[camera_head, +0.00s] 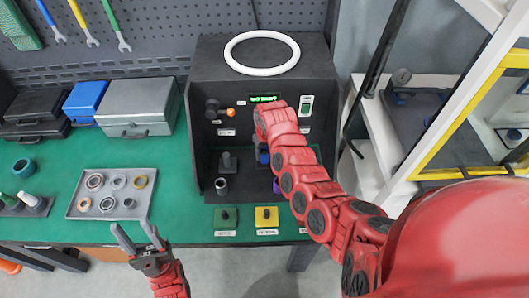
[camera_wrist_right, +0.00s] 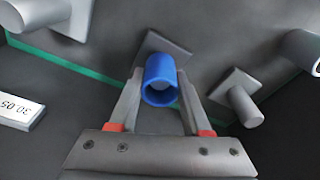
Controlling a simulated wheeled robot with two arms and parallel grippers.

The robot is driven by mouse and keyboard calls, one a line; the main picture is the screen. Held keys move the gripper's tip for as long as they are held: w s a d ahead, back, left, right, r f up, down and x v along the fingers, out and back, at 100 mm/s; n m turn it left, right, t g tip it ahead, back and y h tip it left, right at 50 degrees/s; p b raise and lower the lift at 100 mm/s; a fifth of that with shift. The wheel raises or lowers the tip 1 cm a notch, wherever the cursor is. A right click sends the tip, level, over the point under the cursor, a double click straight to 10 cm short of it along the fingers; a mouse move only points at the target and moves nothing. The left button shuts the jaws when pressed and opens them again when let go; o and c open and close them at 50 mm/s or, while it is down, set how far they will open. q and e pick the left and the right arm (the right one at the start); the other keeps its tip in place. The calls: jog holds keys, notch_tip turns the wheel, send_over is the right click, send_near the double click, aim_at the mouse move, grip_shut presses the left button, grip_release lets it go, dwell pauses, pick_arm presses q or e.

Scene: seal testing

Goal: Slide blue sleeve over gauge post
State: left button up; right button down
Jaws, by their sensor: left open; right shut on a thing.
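My right gripper (camera_wrist_right: 160,85) is shut on the blue sleeve (camera_wrist_right: 161,70), with one finger on each side of it. The sleeve's open end faces the wrist camera, and a paler rounded surface shows inside. A square base plate (camera_wrist_right: 152,44) is right behind the sleeve, so it appears in line with a post there; how far it is over that post I cannot tell. In the head view a bit of the blue sleeve (camera_head: 263,155) shows inside the dark test box, and my right arm hides the gripper. My left gripper (camera_head: 137,237) is open and empty at the table's front edge.
A bare grey post (camera_wrist_right: 243,104) stands close right of the sleeve in the wrist view. The dark box (camera_head: 197,120) has walls around the work area.

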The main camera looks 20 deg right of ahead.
jog(key=shift+f, duration=0.2)
dwell(0.7)
jog(key=shift+c, duration=1.4)
grip_release()
notch_tip(320, 180, up, 8)
jog(key=p, duration=0.4)
jog(key=shift+w+r, duration=0.1)
jog(key=shift+r, duration=0.4)
jog(key=shift+f, duration=0.1)
